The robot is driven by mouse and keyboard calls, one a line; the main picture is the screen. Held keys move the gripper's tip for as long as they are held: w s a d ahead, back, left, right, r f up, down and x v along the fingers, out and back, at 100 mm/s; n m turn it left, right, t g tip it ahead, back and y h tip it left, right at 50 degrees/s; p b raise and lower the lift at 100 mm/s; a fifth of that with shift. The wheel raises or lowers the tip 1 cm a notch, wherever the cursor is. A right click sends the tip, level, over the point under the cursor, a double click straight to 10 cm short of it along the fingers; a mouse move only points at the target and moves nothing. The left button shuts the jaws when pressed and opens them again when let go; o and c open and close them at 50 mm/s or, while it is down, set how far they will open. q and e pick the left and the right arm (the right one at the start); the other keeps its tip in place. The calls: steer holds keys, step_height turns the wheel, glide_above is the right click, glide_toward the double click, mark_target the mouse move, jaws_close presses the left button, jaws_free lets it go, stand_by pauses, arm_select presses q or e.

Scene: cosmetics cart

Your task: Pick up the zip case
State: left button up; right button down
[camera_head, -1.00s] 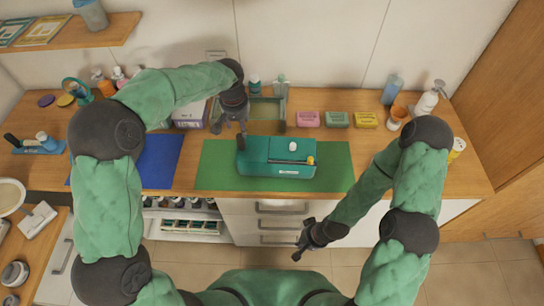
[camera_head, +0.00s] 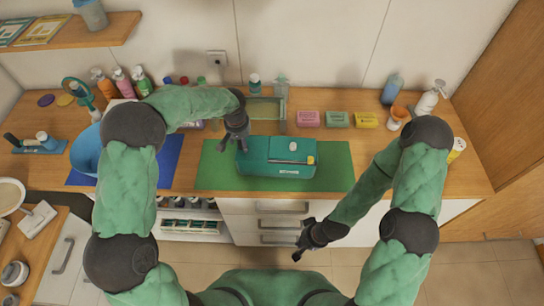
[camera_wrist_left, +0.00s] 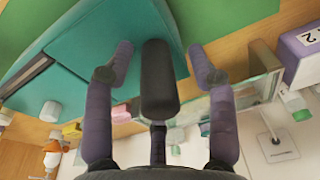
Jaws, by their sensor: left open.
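The zip case, a teal box-like case (camera_head: 262,165), lies on the green mat (camera_head: 335,178) at the middle of the counter. A small white item (camera_head: 293,146) and a yellow item (camera_head: 310,160) show at its right part. My left gripper (camera_head: 234,147) is at the case's left end, fingers pointing down. In the left wrist view the case (camera_wrist_left: 85,50) fills the upper left, and my open left gripper (camera_wrist_left: 160,65) overlaps its edge; whether it touches is unclear. My right gripper (camera_head: 305,242) hangs in front of the drawers, away from the case; its jaw state is unclear.
Behind the case are a clear stand (camera_head: 264,108) and pink (camera_head: 308,119), green (camera_head: 337,119) and yellow (camera_head: 366,120) boxes. A blue bowl (camera_head: 86,150) stands left on a blue mat (camera_head: 170,160). The mat right of the case is bare.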

arm_select(q)
jaws_close()
steer(key=shift+r, duration=0.1)
steer(key=shift+w+r, duration=0.1)
steer(key=shift+r, duration=0.35)
steer(key=s+d+r, duration=0.3)
steer(key=s+r, duration=0.9)
steer(key=s, duration=0.2)
